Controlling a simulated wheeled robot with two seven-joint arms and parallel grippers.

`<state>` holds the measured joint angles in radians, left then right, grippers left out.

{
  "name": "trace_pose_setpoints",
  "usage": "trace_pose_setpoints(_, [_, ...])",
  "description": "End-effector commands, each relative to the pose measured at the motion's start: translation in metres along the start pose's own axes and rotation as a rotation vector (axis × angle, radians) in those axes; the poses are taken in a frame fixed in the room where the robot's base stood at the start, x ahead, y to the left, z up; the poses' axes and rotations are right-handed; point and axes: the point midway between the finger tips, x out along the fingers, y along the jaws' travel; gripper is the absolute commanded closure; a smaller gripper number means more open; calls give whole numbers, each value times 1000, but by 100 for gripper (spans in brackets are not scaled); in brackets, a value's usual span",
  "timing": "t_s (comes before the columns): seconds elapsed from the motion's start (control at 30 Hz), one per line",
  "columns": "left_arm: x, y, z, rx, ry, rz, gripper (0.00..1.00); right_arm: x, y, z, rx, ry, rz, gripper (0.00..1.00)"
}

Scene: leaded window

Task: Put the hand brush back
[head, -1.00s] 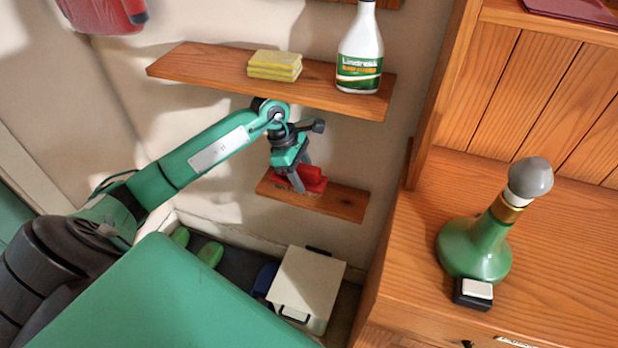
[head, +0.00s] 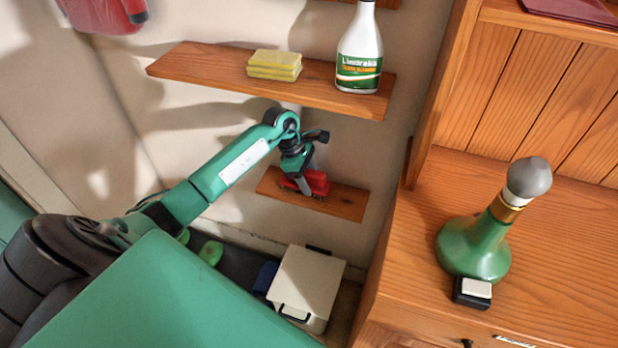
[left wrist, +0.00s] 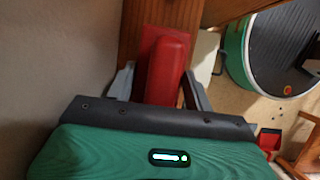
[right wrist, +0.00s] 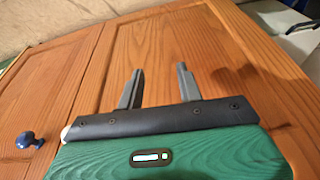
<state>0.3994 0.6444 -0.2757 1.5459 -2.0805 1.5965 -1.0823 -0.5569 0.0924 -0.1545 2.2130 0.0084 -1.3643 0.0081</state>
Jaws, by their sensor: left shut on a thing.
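The red hand brush (head: 318,182) is at the small lower wooden shelf (head: 343,202) in the head view. My left gripper (head: 305,188) is shut on it, with the fingers pointing down; I cannot tell whether the brush rests on the shelf or hangs just above it. In the left wrist view the red brush (left wrist: 165,62) lies between the two fingers of the left gripper (left wrist: 155,85), with the shelf's wood behind it. My right gripper (right wrist: 155,85) shows only in the right wrist view, open and empty in front of wooden cabinet doors.
A longer shelf (head: 215,68) above my left gripper holds yellow sponges (head: 275,64) and a spray-type white bottle (head: 360,55). Below stand a cream bin (head: 307,285) and green shoes (head: 210,252). A wooden cabinet (head: 560,270) with a green bottle (head: 474,248) is at right.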

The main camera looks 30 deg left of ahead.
Motion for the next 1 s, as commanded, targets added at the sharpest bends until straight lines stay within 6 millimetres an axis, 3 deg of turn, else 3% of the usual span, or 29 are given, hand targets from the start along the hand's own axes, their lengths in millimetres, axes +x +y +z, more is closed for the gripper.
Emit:
trace_pose_setpoints(0.23, [2,0,-1,1,1,1,69,5,0,3,0,-11,0,64])
trace_pose_setpoints(0.27, [1,0,-1,0,1,0,42,2,0,2,0,-7,0,64])
trace_pose_setpoints(0.33, [1,0,-1,0,1,0,28,-2,0,-1,0,3,0,64])
trace_pose_setpoints(0.37, [1,0,-1,0,1,0,26,-3,0,-2,0,6,0,64])
trace_pose_setpoints(0.73, [-3,0,1,0,0,1,26,-4,0,-2,0,5,0,64])
trace_pose_setpoints(1.0, [-49,1,-1,1,3,3,26,6,0,4,0,-15,0,64])
